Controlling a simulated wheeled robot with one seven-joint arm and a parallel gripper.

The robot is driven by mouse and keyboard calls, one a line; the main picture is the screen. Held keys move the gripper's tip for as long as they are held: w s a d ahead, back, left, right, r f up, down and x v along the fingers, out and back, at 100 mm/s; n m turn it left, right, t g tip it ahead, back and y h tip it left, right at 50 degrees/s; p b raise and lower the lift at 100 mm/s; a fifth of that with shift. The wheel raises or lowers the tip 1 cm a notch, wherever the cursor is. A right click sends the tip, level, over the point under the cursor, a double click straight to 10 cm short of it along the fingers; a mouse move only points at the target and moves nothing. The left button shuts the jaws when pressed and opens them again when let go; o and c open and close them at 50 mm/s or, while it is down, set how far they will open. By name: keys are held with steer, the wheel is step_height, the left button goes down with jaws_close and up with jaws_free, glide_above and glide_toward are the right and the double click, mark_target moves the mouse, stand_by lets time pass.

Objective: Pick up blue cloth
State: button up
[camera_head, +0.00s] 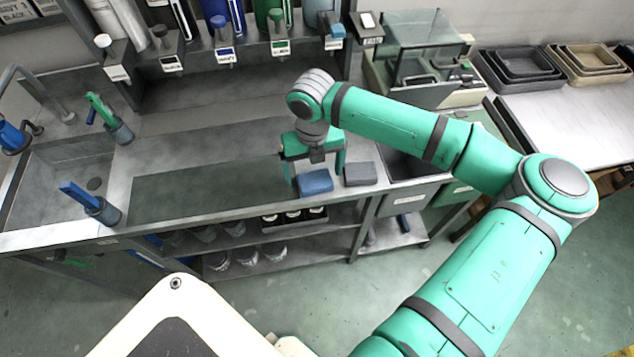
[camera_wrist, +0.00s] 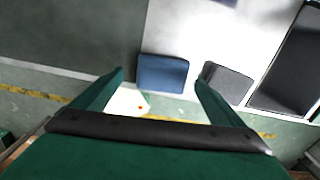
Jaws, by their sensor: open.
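The blue cloth (camera_head: 316,182) is a folded, flat block lying near the front edge of the steel counter. In the wrist view the blue cloth (camera_wrist: 163,74) lies beyond my fingertips, between their two lines and a little left of the middle. My gripper (camera_head: 316,176) is open and empty, just above and behind the cloth in the head view. In the wrist view my gripper (camera_wrist: 158,80) shows both fingers spread wide. I see no contact between the fingers and the cloth.
A grey folded cloth (camera_head: 360,174) lies close to the right of the blue one. A dark mat (camera_head: 205,192) covers the counter to the left. A dark bin (camera_head: 408,167) is set in at the right. A sink (camera_head: 75,170) is at the far left.

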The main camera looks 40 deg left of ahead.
steer(key=shift+w+d+f, duration=0.1)
steer(key=shift+w+f, duration=0.05)
steer(key=shift+f, duration=0.55)
steer(key=shift+w+d+f, duration=0.1)
steer(key=shift+f, duration=0.55)
steer(key=c, duration=1.1)
steer(key=shift+s+a, duration=0.1)
steer(key=shift+s, duration=0.05)
steer(key=shift+c, duration=0.2)
steer(key=shift+r, duration=0.5)
step_height(320, 180, up, 2)
steer(key=shift+r, duration=0.2)
steer(key=s+d+r, duration=0.5)
steer(key=s+r, duration=0.4)
steer(key=s, duration=0.4)
steer(key=shift+r, duration=0.35)
steer(key=shift+o, duration=0.7)
